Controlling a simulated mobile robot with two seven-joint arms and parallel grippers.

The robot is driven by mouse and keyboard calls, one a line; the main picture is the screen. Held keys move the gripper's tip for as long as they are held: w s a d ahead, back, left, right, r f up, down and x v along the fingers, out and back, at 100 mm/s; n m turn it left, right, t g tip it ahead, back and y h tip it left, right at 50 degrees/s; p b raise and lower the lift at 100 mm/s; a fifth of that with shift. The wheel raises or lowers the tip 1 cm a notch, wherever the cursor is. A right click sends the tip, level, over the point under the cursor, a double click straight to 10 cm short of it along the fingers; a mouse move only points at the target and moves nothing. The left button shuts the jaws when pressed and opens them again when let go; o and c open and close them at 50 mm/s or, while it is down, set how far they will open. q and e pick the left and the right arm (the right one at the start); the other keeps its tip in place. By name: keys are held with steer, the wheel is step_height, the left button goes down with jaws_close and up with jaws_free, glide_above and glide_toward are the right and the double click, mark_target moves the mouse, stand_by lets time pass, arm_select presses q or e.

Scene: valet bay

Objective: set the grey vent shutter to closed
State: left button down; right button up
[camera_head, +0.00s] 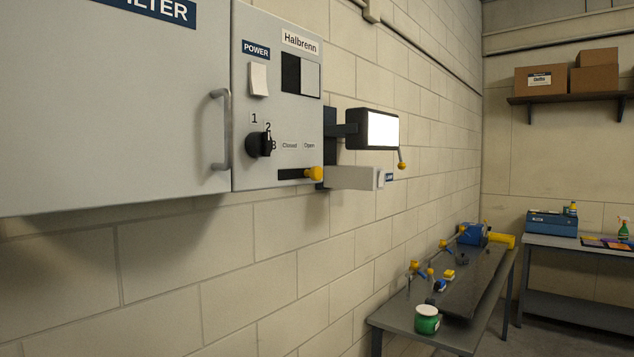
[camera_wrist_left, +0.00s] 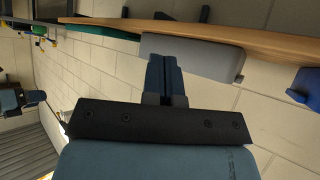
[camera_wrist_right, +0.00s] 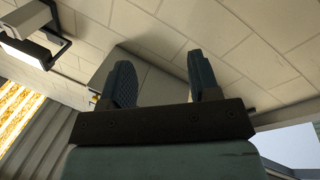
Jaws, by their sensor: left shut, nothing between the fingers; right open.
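The grey control panel labelled Halbrenn (camera_head: 277,160) hangs on the wall in the head view. At its top right, a grey plate (camera_head: 310,78) sits beside a black opening (camera_head: 290,73). Low on the panel is a dark slot (camera_head: 290,174) under the words Closed, at left, and Open, at right. A yellow knob (camera_head: 314,173) stands at the slot's right end, under Open. Neither gripper shows in the head view. My left gripper (camera_wrist_left: 165,62) is shut and empty in its wrist view. My right gripper (camera_wrist_right: 160,78) is open, its fingers apart with nothing held.
A white power switch (camera_head: 258,79), a black rotary knob (camera_head: 260,144) and a door handle (camera_head: 222,130) are near the slot. A lit lamp (camera_head: 378,130) and a pale grey box (camera_head: 350,177) jut out at right. A workbench (camera_head: 400,309) with several items stands lower right.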

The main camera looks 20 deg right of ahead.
steer(key=w+a+r+n+g+y+b, duration=0.15)
steer(key=w+r+n+g+y, duration=0.35)
steer(key=r+n, duration=1)
steer(key=w+r+n+g+y+b, duration=0.35)
steer(key=r+n+y, duration=0.35)
steer(key=r+n, duration=0.75)
steer(key=n+t+h+p, duration=0.25)
steer(key=t+h, duration=0.35)
steer(key=h, duration=0.3)
glide_toward(319, 172)
steer(key=shift+m, duration=0.4)
steer(key=x, duration=0.9)
steer(key=shift+w+a+r, duration=0.1)
steer(key=shift+w+a, duration=0.05)
steer(key=shift+w, duration=0.15)
steer(key=shift+w+a, duration=0.25)
steer(key=shift+w, duration=0.2)
arm_select(q)
steer(key=shift+a+f+m, duration=0.1)
steer(key=shift+f+m, duration=0.2)
steer(key=shift+f, duration=0.5)
